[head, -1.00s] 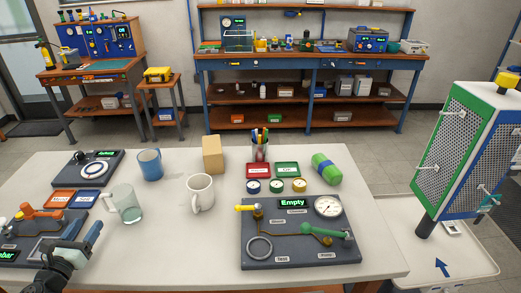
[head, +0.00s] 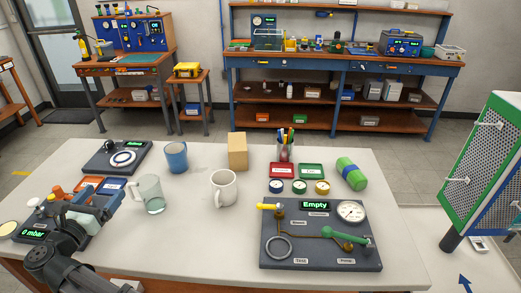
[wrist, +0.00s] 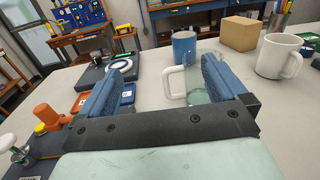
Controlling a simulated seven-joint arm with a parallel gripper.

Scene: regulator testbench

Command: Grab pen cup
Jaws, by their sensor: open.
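The pen cup (head: 286,152) stands at the back of the white table, right of the wooden block, with several coloured pens upright in it. In the wrist view a small part of the pen cup (wrist: 278,22) shows at the top right edge. My gripper (head: 112,196) is at the table's left side, far from the pen cup. In the wrist view its two blue fingers (wrist: 160,82) are apart with nothing held between them. A clear glass mug (wrist: 205,82) stands just beyond the right finger, partly hidden by it.
Between gripper and pen cup stand the glass mug (head: 151,194), blue mug (head: 176,157), white mug (head: 224,188) and wooden block (head: 237,151). Red (head: 281,169) and green (head: 312,171) trays, a green cylinder (head: 351,173) and a gauge panel (head: 320,236) lie nearby. The front middle is clear.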

